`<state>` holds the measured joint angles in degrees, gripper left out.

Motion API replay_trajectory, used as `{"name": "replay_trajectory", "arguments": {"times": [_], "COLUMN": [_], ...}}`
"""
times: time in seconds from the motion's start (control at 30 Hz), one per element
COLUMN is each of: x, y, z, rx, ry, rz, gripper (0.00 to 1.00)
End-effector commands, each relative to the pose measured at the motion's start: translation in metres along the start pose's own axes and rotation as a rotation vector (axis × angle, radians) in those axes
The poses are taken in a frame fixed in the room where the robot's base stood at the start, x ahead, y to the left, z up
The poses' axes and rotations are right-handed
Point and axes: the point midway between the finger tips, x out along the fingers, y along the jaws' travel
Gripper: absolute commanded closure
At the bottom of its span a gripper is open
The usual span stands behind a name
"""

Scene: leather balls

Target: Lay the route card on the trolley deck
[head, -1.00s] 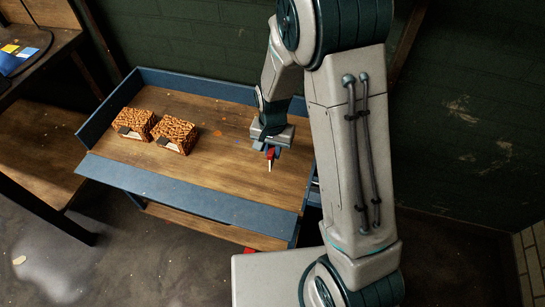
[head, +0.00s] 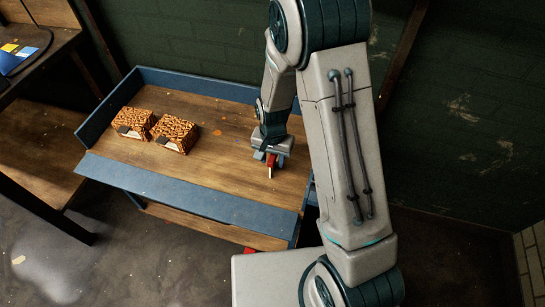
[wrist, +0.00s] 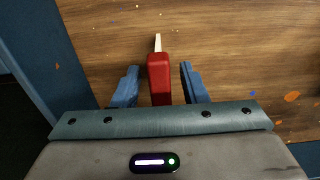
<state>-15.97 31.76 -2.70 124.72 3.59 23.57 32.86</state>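The trolley deck (head: 217,168) is a brown wooden surface with blue raised edges, and it also shows in the wrist view (wrist: 235,60). My gripper (head: 271,158) is low over the deck's right part. In the wrist view its blue fingers (wrist: 158,85) are apart, with a red piece (wrist: 159,75) with a pale tip between them. A gap shows on each side of this piece; I cannot tell how it is supported. I cannot pick out a route card for certain. Flat yellow (head: 10,48) and blue (head: 11,63) pieces lie at the upper left.
Two orange-and-black patterned boxes (head: 134,122) (head: 175,134) stand on the deck's left part. The deck is clear between them and my gripper. A blue front edge (head: 180,195) borders the deck. A wooden shelf unit (head: 40,145) stands at the left.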

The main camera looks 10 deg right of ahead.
Motion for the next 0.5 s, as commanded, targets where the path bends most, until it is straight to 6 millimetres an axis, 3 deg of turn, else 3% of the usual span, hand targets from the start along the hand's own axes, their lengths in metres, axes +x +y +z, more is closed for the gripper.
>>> {"name": "replay_trajectory", "arguments": {"times": [0.27,0.5], "x": [-0.014,-0.062], "y": [-0.001,-0.001], "z": [-0.001,-0.001], "rx": [0.000,-0.001], "ry": [0.003,0.005], "rz": [-0.002,-0.004], "gripper": [0.61,0.61]}}
